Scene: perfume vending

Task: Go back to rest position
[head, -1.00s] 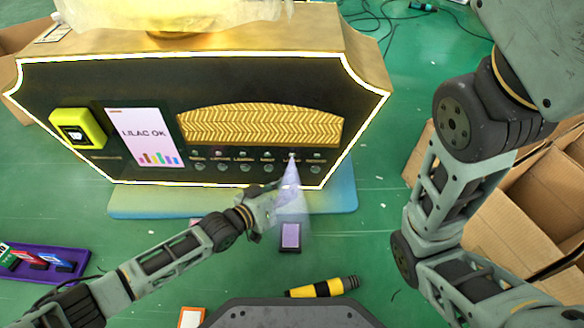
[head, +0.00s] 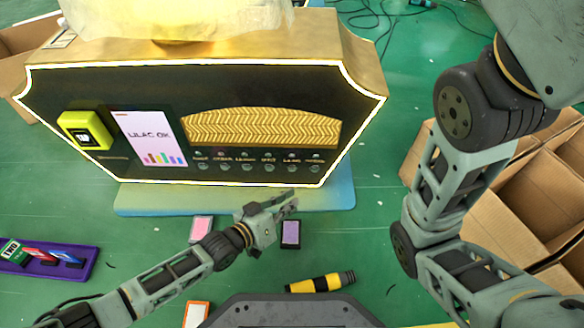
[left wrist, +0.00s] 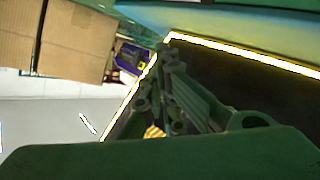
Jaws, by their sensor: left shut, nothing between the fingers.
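My left gripper (head: 284,206) is shut and empty in the head view. It is in front of the perfume vending machine (head: 200,90), below its row of small nozzles, and looks apart from the machine. In the left wrist view its fingers (left wrist: 172,60) show dark against the machine's lit edge. The machine's screen (head: 148,136) reads "LILAC OK". A lilac card (head: 291,233) lies on the floor just below the left gripper, and a pink card (head: 201,228) lies to its left. My right arm stands at the right; its gripper is out of view.
A purple tray (head: 88,262) with several small cards is at the left. A yellow-black cylinder (head: 321,283) and an orange-edged card (head: 196,315) lie near my base. Open cardboard boxes (head: 530,195) stand at the right. A blue mat (head: 150,200) lies under the machine.

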